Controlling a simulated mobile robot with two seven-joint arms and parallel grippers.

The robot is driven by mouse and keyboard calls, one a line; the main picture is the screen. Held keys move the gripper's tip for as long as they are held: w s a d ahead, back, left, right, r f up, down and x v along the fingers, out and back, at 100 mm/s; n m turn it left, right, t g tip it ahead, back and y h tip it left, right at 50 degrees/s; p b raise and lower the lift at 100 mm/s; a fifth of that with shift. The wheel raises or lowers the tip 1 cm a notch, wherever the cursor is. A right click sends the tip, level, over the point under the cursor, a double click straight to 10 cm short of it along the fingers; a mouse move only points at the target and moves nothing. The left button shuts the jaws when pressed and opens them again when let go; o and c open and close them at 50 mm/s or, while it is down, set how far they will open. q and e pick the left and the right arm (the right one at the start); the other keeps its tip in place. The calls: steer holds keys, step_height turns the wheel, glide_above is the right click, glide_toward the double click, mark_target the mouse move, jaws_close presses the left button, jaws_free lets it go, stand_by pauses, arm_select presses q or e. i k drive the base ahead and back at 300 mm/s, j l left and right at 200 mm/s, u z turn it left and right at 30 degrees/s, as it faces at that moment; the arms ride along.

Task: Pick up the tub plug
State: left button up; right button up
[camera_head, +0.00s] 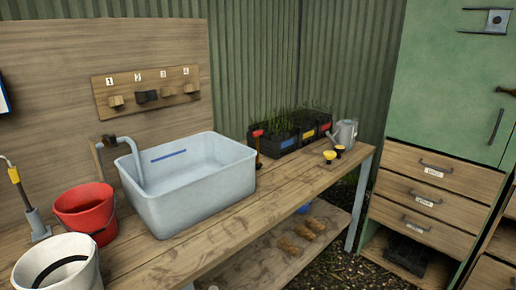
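I cannot make out a tub plug for sure. The pale blue-grey tub (190,190) stands on the wooden bench, with a blue line on its inner back wall. Its floor is mostly hidden by its front wall. A grey bent spout (131,158) reaches over its left rim. A small dark object (146,96) sits at peg 2 of the numbered peg board (125,85); I cannot tell what it is. Neither of my grippers is in view.
A red bucket (84,212) and a white bucket (55,270) stand left of the tub. Dark plant crates (285,140), small yellow-topped items (329,155) and a watering can (345,133) are toward the bench's far end. The bench front (255,215) is clear. Drawers (430,170) stand right.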

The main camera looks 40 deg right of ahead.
mark_target(256, 134)
steer(key=z, duration=1.2)
